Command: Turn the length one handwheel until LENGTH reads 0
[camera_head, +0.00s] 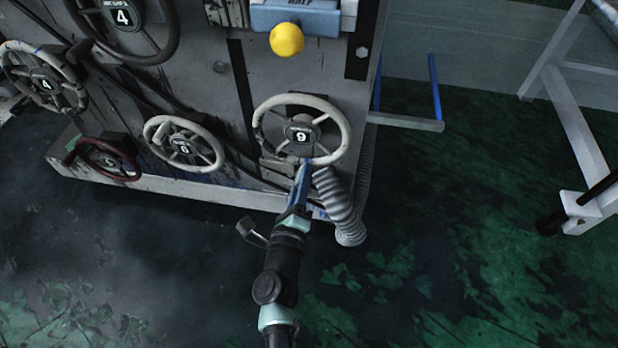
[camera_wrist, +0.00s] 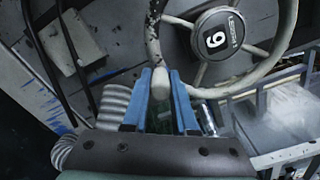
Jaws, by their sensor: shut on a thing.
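The handwheel (camera_head: 343,124) with a pale worn rim is on the lower right of the grey machine panel. The dark hub (camera_head: 301,134) reads 9 in the head view; the lettering above the digit is too small to read there. In the wrist view the same wheel (camera_wrist: 287,35) fills the upper right, with its hub label turned over. My gripper (camera_head: 306,165), with blue fingers, is at the bottom of the rim. In the wrist view my gripper (camera_wrist: 162,85) is shut on a pale part at the rim; the fingers partly hide it.
Other handwheels (camera_head: 183,145), (camera_head: 105,158), (camera_head: 45,77) and (camera_head: 122,22) are to the left. A yellow knob (camera_head: 287,39) is above. A ribbed grey hose (camera_head: 339,205) hangs close to the right of my gripper. A white frame (camera_head: 575,120) stands far right; the green floor between is open.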

